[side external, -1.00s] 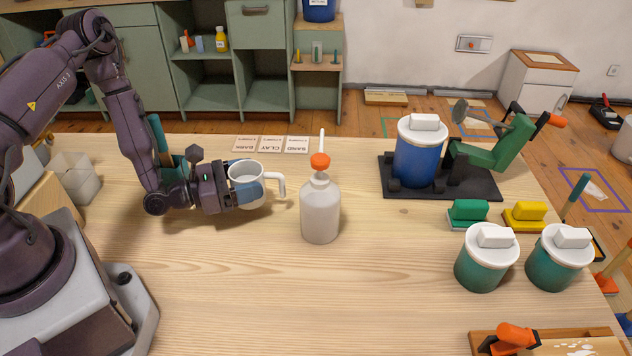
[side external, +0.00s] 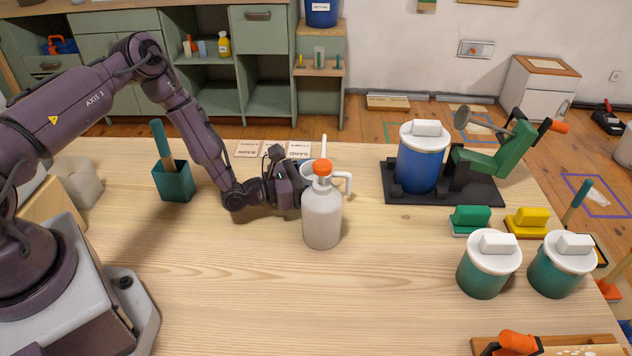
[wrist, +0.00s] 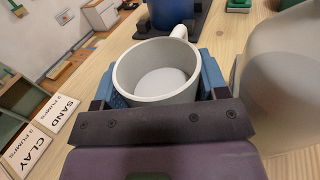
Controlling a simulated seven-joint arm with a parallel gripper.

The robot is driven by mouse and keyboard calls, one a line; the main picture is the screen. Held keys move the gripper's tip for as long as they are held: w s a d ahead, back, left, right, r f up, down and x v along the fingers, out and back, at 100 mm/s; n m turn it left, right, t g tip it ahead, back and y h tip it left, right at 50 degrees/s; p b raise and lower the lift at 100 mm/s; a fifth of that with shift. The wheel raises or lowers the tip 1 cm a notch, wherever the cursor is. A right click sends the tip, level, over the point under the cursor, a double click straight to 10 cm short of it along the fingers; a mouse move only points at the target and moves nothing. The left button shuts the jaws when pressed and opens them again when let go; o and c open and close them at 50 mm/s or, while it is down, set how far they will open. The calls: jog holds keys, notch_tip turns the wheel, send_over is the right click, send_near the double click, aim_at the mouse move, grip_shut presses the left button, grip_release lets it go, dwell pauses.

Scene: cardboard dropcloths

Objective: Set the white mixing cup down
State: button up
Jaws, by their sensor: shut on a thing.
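The white mixing cup (wrist: 155,92) is upright between the blue pads of my gripper (wrist: 166,78), with its handle pointing away from the wrist. It looks empty inside. In the side external view my gripper (side external: 300,190) is shut on the cup (side external: 346,183), just behind a pump bottle (side external: 322,218). The bottle hides most of the cup, so only part of its rim and its handle show. I cannot tell whether the cup's base touches the table.
The grey bottle, with an orange collar, also stands close on the right in the wrist view (wrist: 285,85). Label cards (side external: 272,149) lie behind the gripper. A blue canister (side external: 420,165) stands on a black base to the right. The front middle of the table (side external: 330,300) is clear.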

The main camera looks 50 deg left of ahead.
jog(key=shift+f, duration=0.6)
jog(key=shift+f, duration=0.15)
jog(key=o, duration=0.7)
jog(key=shift+o, duration=0.2)
